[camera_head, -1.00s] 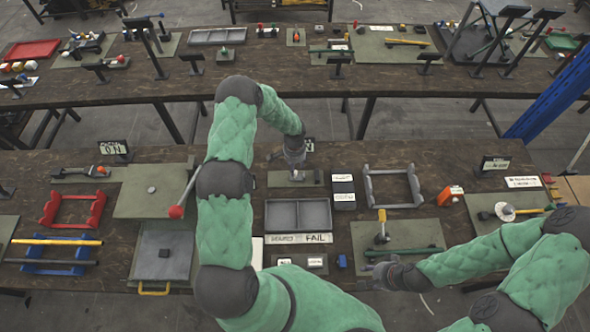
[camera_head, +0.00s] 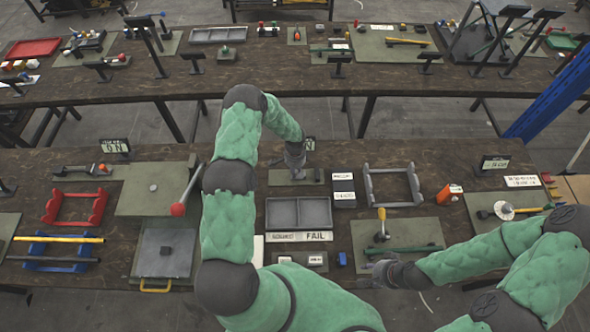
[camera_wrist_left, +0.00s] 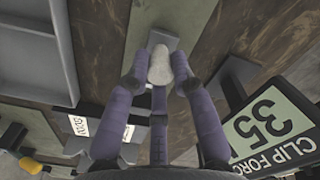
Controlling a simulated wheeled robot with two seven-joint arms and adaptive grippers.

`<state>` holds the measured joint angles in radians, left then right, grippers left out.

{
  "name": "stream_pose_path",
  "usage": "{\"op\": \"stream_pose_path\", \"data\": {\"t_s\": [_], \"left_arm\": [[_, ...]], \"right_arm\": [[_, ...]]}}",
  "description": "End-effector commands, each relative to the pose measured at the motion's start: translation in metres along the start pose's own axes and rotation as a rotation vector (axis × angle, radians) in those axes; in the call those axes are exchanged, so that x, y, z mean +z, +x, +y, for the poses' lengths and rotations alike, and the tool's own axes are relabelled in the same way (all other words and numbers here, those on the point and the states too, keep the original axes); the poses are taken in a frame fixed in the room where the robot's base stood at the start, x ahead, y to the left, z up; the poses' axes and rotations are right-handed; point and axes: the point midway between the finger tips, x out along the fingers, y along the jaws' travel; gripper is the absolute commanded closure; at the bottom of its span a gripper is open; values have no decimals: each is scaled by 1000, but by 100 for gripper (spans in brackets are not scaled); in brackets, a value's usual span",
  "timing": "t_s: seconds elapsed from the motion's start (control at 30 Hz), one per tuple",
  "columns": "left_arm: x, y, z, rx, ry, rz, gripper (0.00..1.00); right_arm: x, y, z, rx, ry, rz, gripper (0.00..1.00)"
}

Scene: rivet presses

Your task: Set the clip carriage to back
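The clip carriage fixture is a small grey-green plate (camera_head: 276,180) in the middle of the near table, with a low grey mechanism on it. My left gripper (camera_head: 296,168) points down over it and hides most of the mechanism. In the left wrist view, a pale rounded knob (camera_wrist_left: 160,64) on a grey block (camera_wrist_left: 152,40) lies between the fingertips of my left gripper (camera_wrist_left: 159,75). Whether the fingers press on it is unclear. A sign reading CLIP FORCE 35 (camera_wrist_left: 265,127) stands beside it. My right gripper (camera_head: 376,271) looks open and empty near the front edge.
A grey two-compartment tray (camera_head: 299,228) sits in front of the plate. White labelled blocks (camera_head: 344,190) and a grey rack (camera_head: 392,203) stand to the right. A red-knobbed lever (camera_head: 178,209) stands left of my left arm. A yellow-topped tool (camera_head: 382,225) stands near my right gripper.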

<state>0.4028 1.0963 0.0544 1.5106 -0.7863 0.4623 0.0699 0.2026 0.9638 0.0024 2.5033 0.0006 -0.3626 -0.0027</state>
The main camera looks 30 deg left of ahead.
Motion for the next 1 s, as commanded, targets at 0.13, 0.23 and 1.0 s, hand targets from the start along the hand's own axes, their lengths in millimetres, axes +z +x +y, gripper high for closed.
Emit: {"op": "stream_pose_path", "data": {"t_s": [0.13, 0.23, 1.0], "left_arm": [[0, 0, -1, 0, 0, 1, 100], [5, 1, -7, -1, -2, 1, 100], [39, 0, -40, -2, -1, -2, 67]], "right_arm": [[0, 1, 0, 0, 0, 0, 60], [0, 7, 2, 0, 0, 0, 60], [-1, 29, 10, 0, 0, 0, 60]]}}
